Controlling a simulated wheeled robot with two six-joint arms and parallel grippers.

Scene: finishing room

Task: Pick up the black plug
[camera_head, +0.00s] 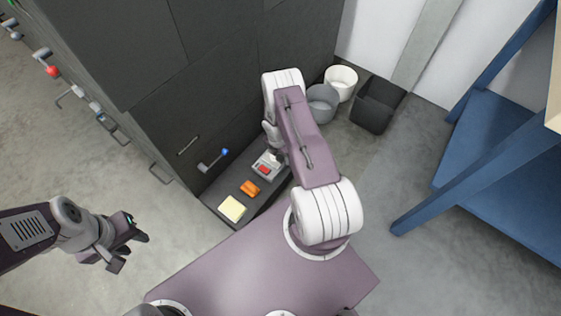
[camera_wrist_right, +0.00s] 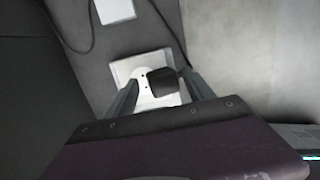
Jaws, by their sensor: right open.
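The black plug (camera_wrist_right: 162,82) shows in the right wrist view against a white socket plate (camera_wrist_right: 128,66). Round holes show in the plate beside the plug. My right gripper (camera_wrist_right: 160,79) is open, with one finger on each side of the plug; I cannot tell whether either finger touches it. In the head view the right arm reaches down to a dark ledge, and I cannot make out the plug there. My left gripper (camera_head: 130,251) is open and empty over the floor at the left.
The dark ledge (camera_head: 215,194) bears a cream block (camera_head: 232,208), an orange item (camera_head: 250,188) and a red item (camera_head: 264,169). A black cable (camera_wrist_right: 62,35) runs near the socket. Bins (camera_head: 378,103) stand behind the arm; a blue frame (camera_head: 470,175) stands right.

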